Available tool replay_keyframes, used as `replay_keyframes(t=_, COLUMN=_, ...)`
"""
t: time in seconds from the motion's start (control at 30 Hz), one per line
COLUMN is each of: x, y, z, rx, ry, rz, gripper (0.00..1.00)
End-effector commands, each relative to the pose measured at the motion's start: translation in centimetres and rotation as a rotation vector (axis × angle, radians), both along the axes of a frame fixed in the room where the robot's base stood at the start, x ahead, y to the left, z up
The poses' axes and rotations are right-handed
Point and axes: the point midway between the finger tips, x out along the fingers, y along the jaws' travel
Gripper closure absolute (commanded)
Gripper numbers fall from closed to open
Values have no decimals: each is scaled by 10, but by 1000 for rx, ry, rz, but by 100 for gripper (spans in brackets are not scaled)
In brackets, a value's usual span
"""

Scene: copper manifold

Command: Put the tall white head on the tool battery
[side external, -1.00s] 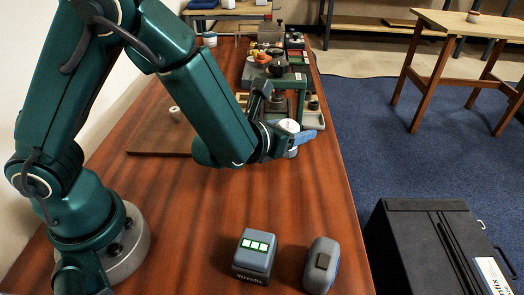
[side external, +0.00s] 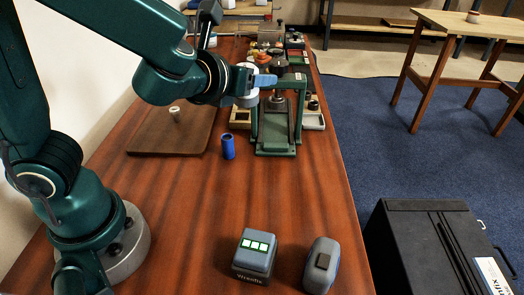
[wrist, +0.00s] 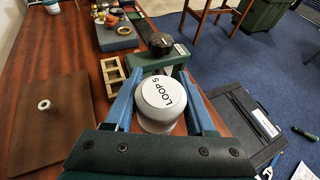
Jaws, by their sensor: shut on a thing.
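A white head with a round top marked "LOOP 5" (wrist: 161,98) sits between the two blue fingers of my gripper (wrist: 160,92) in the wrist view. In the side view my gripper (side external: 258,82) is shut on this white head (side external: 246,97) and holds it raised, beside the green press-like stand. Its lower part is mostly hidden in the wrist view. A grey block with lit green squares (side external: 255,254), which looks like the tool battery, stands at the front of the table, well away from my gripper.
A grey-blue rounded device (side external: 322,264) stands right of the block. A blue cylinder (side external: 228,147) stands below my gripper. The green stand (side external: 278,150) is close by. A brown board (side external: 165,142) carries a small white ring (side external: 175,111). The table's middle front is clear.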

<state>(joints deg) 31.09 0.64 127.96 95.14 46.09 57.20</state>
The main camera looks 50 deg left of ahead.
Motion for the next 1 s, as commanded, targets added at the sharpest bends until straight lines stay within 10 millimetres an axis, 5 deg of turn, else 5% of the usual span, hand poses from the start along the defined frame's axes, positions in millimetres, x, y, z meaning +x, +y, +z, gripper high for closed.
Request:
replay_keyframes(t=0.23, x=-39, y=12, z=3, rx=5, ry=5, rz=180, gripper=100)
replay_keyframes(t=0.57, x=-92, y=45, z=-27, rx=11, ry=6, rz=682, gripper=100)
replay_keyframes(t=0.77, x=-151, y=56, z=-53, rx=13, ry=5, rz=1213, gripper=100)
replay_keyframes(t=1.0, x=-221, y=23, z=-69, rx=8, ry=4, rz=1929, gripper=100)
